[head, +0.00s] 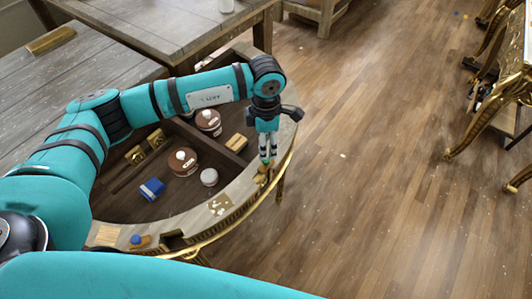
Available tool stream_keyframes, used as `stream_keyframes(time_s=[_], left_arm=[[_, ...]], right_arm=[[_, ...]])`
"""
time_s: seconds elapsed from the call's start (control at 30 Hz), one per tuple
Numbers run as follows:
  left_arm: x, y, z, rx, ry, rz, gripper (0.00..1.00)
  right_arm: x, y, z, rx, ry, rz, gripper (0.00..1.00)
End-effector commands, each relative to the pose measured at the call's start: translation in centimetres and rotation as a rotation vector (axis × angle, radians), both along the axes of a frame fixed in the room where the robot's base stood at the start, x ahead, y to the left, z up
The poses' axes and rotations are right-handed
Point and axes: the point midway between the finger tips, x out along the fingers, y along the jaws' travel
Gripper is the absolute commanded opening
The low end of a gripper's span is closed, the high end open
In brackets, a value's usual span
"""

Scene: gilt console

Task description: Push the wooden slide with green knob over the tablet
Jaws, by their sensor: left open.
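My left arm reaches over the half-round gilt console (187,239). Its gripper (268,160) points down at the console's right end, open, with its fingertips at or just above a small wooden slide (261,180) with a bit of green on it. The fingertips partly hide the slide and its knob, and I cannot tell whether they touch. A pale tablet with gold markings (221,204) lies on the front rim, left of the slide and apart from it. My right gripper is not in view.
Another wooden slide with a blue knob (138,241) sits on the rim at lower left. The recessed top holds brown lidded pots (183,162), a blue box (152,188), a white round jar (209,177) and a wooden block (236,143). Open floor lies to the right.

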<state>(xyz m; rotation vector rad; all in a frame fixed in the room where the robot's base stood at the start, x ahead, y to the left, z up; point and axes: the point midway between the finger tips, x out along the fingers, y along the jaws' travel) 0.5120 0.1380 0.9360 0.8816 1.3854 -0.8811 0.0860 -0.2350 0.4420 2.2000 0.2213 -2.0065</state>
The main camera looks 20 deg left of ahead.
Motion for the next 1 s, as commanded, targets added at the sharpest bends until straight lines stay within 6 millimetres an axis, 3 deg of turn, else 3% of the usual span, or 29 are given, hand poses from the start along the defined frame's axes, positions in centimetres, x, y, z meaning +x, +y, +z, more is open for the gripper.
stream_keyframes(time_s=[0.3,0.73,1.0], left_arm=[[-0.1,0.0,-5.3,0.0,0.002,0.0,0.47],[0.0,0.0,-6.6,-0.001,0.0,-0.001,0.47],[0.0,0.0,-6.6,-0.001,0.0,-0.001,0.15]], right_arm=[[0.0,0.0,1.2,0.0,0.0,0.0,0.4],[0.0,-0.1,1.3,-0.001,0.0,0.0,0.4],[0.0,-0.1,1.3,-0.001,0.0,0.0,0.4]])
